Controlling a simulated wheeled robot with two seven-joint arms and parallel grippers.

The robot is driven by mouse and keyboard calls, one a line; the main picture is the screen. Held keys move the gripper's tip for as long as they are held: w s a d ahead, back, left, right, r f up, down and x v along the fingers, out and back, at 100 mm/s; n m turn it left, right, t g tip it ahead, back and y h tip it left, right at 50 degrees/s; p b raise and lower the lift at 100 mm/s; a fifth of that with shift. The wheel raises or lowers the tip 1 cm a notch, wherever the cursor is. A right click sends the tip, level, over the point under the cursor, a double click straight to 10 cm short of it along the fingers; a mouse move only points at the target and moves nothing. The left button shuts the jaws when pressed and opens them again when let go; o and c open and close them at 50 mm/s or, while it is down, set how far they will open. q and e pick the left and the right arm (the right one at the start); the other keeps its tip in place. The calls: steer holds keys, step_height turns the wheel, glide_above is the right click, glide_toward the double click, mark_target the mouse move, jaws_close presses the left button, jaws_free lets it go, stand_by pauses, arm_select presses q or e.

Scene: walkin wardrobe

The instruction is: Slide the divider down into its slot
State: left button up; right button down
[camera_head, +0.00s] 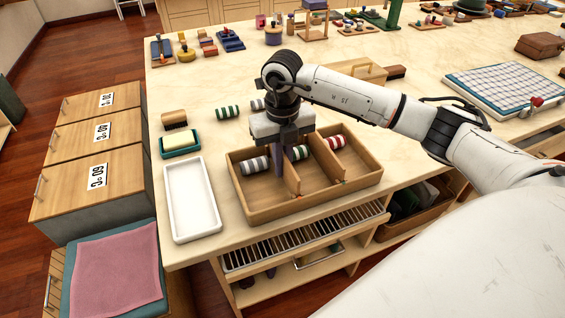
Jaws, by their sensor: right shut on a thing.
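A wooden box (262,214) stands near the table's front edge. A thin wooden divider (292,181) stands upright in it between the left and middle compartments. My right gripper (280,165) points down into the box and is shut on this divider at its far part. The gripper hides the divider's far end, and I cannot tell how deep its lower edge sits. Another divider (328,162) stands to the right. A grey-striped roll (255,165) lies in the left compartment, a green-striped roll (301,152) in the middle and a red-striped roll (335,142) in the right. My left gripper is out of view.
A white tray (191,220) and a teal dish with a yellow block (180,142) stand left of the box. A loose green-striped roll (228,112) and a grey-striped roll (257,104) lie behind it. A wooden tray (357,71) lies behind my right arm.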

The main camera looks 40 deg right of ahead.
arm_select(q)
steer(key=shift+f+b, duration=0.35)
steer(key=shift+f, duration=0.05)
arm_select(e)
steer(key=shift+f, duration=0.6)
steer(key=c, duration=1.8)
jaws_free()
steer(key=shift+r, duration=0.1)
steer(key=shift+c, duration=0.2)
steer(key=shift+r, duration=0.25)
step_height(320, 180, up, 9)
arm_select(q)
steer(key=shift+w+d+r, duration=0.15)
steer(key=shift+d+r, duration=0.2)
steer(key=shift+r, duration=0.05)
arm_select(e)
steer(key=shift+r, duration=0.4)
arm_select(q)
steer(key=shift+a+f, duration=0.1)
